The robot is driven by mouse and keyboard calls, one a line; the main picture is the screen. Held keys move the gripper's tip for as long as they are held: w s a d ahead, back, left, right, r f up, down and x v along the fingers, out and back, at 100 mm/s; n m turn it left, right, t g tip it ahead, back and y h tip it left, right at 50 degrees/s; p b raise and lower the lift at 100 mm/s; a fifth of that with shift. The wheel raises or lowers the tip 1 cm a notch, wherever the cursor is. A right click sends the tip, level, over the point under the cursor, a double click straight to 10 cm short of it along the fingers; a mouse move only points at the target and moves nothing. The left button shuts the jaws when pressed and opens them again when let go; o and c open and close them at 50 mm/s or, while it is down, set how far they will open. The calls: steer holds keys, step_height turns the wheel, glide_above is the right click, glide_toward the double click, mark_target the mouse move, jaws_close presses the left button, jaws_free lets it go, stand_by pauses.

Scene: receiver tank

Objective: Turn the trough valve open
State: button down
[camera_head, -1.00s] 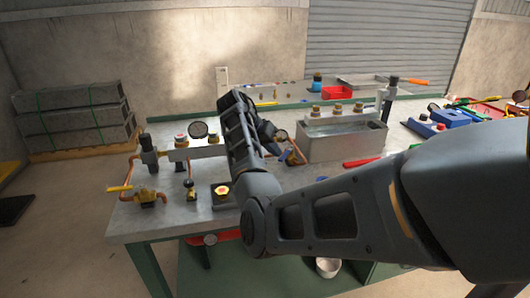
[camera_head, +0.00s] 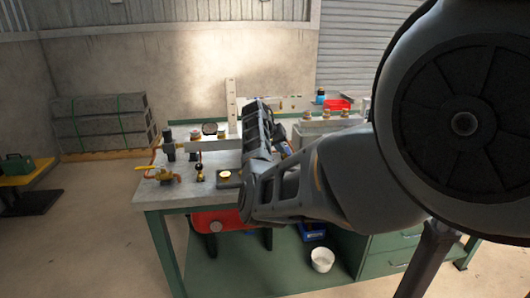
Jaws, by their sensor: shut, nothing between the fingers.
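A metal trough (camera_head: 304,130) with several knobs along its top stands on the workbench, right of my forearm. My arm hides much of it. A brass valve with a yellow handle (camera_head: 150,168) sits at the bench's left end, beside a copper pipe. I cannot tell whether this is the trough valve. Small orange and blue parts (camera_head: 283,148) show just right of my forearm, too small and covered to identify. My gripper is hidden behind my own arm links, so its place relative to any valve does not show.
The grey workbench (camera_head: 165,197) has green legs. A small brass fitting (camera_head: 199,173) and a yellow-topped block (camera_head: 226,178) stand near its front edge.

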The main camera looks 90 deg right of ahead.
steer(key=shift+s+a, duration=0.15)
steer(key=shift+s, duration=0.2)
steer(key=shift+w, duration=0.1)
stand_by(0.4)
steer(key=shift+w+a, duration=0.1)
steer(key=shift+w, duration=0.15)
steer(key=w, duration=0.2)
steer(key=w+a+p, duration=0.1)
steer(key=w, duration=0.1)
steer(key=shift+w+a+r, duration=0.1)
steer(key=shift+r, duration=0.25)
steer(key=b+v, duration=0.1)
steer(key=v, duration=0.8)
steer(key=shift+s+a, duration=0.15)
steer(key=shift+s, duration=0.3)
